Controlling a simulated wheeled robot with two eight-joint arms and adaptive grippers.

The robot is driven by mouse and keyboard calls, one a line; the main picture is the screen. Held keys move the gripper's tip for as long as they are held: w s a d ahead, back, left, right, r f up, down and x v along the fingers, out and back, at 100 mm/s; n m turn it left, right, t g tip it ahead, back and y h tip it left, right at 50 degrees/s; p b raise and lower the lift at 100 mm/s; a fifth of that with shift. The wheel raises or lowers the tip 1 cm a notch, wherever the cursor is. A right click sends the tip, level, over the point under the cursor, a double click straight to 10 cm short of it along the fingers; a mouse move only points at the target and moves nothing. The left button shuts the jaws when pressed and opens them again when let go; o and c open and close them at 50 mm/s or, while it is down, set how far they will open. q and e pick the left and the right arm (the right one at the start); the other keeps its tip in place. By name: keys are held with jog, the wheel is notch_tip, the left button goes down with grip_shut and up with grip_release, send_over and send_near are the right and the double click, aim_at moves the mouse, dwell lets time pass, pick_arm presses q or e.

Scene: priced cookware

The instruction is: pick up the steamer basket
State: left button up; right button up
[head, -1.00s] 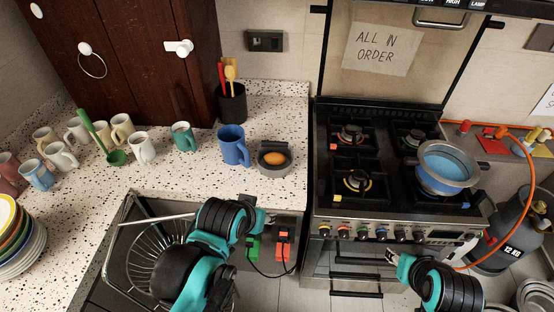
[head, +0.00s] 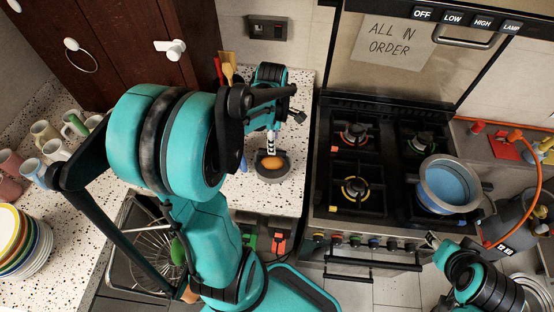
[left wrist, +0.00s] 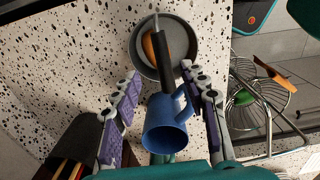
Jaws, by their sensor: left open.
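The steamer basket appears to be the shallow grey round dish (head: 271,166) on the counter, right of the blue mug. It holds an orange, rounded item (head: 272,162). In the left wrist view the grey dish (left wrist: 185,62) lies ahead of the fingertips, with a dark handle (left wrist: 173,58) across its middle. My left gripper (left wrist: 160,76) is open and empty, its two purple-padded fingers spread on either side of the handle's near end. In the head view my left gripper (head: 271,140) is just above the dish. My right gripper (head: 431,240) is in front of the stove; its jaws are unclear.
The blue mug (left wrist: 166,124) stands close to the dish, between the left fingers in the wrist view. A utensil holder (left wrist: 80,150) is nearby. A wire basket (head: 150,245) is below the counter at left. Plates and mugs fill the left.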

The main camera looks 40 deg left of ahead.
pick_arm(q)
jog(key=f, duration=0.2)
jog(key=f+b, duration=0.1)
jog(key=f, duration=0.3)
jog(key=shift+s, duration=0.3)
jog(key=shift+r, duration=0.1)
grip_shut()
